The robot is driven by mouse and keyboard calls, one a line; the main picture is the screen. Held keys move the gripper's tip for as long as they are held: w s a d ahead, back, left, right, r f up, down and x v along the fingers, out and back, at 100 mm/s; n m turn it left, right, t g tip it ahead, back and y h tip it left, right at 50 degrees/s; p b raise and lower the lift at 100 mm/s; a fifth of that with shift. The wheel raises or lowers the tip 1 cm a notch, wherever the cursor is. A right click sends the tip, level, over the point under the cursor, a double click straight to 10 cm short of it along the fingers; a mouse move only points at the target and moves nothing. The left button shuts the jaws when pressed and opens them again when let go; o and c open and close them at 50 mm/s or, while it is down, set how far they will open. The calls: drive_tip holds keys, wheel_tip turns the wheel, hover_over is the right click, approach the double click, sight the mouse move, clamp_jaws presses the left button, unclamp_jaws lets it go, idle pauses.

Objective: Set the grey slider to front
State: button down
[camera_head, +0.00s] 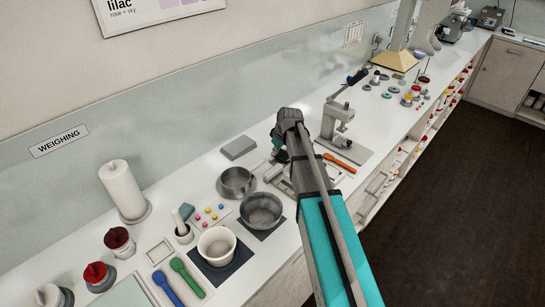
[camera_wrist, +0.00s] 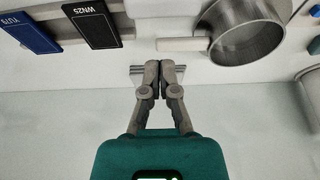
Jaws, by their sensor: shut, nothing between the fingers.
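My gripper (camera_wrist: 158,66) is shut and empty, pointing down over the counter close to the wall. In the wrist view a small grey ridged piece (camera_wrist: 136,72) shows on both sides of the fingertips. It may be the grey slider or part of its rail; the fingers cover its middle. I cannot tell whether they touch it. In the head view my gripper (camera_head: 278,152) is beyond the forearm, and the arm partly hides the counter there. No slider can be made out clearly in that view.
A steel pot (camera_wrist: 250,30) stands near the gripper, with a pale rod (camera_wrist: 182,44) beside it. Dark cards marked WN25 (camera_wrist: 92,22) and YU75 (camera_wrist: 30,34) lie opposite. A lever press (camera_head: 340,125) and an orange-handled tool (camera_head: 339,163) stand right of the arm.

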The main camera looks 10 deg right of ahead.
sight(273, 173)
drive_tip(key=shift+b+x, duration=4.45)
drive_tip(key=shift+x, duration=0.4)
drive_tip(key=shift+s, duration=0.15)
